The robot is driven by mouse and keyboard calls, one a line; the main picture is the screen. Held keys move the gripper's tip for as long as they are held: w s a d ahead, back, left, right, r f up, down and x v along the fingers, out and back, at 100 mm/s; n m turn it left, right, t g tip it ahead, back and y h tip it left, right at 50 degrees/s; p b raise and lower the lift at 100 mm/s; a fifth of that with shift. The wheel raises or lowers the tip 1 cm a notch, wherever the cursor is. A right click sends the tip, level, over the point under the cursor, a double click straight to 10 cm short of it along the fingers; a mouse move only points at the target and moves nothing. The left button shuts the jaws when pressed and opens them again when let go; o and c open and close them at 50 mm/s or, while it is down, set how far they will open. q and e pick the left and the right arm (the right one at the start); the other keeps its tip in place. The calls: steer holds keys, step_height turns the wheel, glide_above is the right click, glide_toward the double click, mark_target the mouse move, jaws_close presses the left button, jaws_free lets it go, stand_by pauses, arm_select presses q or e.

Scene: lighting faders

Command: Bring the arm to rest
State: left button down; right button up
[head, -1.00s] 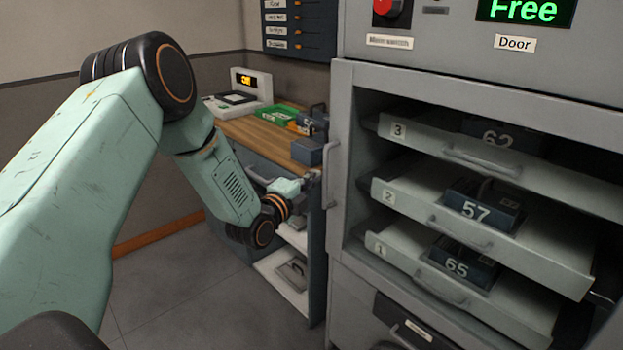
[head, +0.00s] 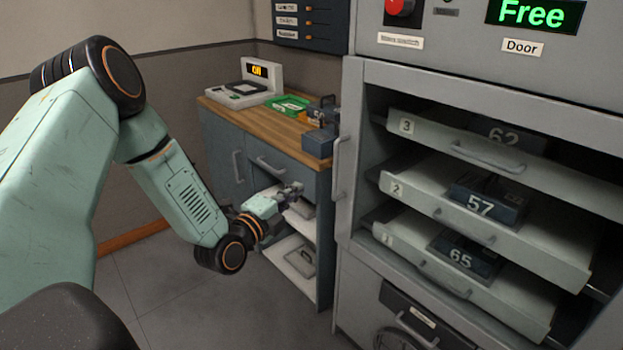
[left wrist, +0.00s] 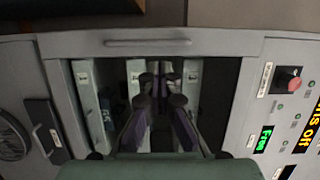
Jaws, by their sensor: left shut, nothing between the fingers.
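My left arm comes in from the left of the head view, bent at the elbow. Its gripper (head: 291,189) is in the air in front of the wooden-topped bench (head: 225,112), left of the grey cabinet. It looks small there. In the left wrist view the two dark fingers (left wrist: 159,85) are close together with nothing held. Behind them is the cabinet's open bay with its pale trays. My right gripper is not in view.
The grey cabinet (head: 352,150) holds pulled-out trays with dark blocks numbered 57 (head: 482,203) and 65 (head: 462,257). A fader panel (head: 299,22) hangs on the back wall. The bench carries a device (head: 258,85) and a green tray (head: 288,103). Floor at lower left is clear.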

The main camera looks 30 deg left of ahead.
arm_select(q)
steer(key=s+d+f+n+g, duration=0.5)
steer(key=s+f+n, duration=0.1)
steer(key=f+n, duration=0.2)
steer(key=s+d+f+n+g, duration=0.4)
steer(key=s+f+n+g, duration=0.1)
steer(key=s+f+n, duration=0.3)
steer(key=s+d+f+g, duration=0.2)
steer(key=s, duration=0.6)
steer(key=s+d+f+n+g, duration=0.1)
steer(key=s+d+f+g, duration=0.1)
steer(key=s, duration=0.5)
steer(key=s+d+f+n+g, duration=0.1)
steer(key=s+f+g, duration=0.3)
steer(key=s, duration=0.4)
steer(key=shift+s+d, duration=0.3)
steer(key=shift+d, duration=0.2)
steer(key=shift+d, duration=0.1)
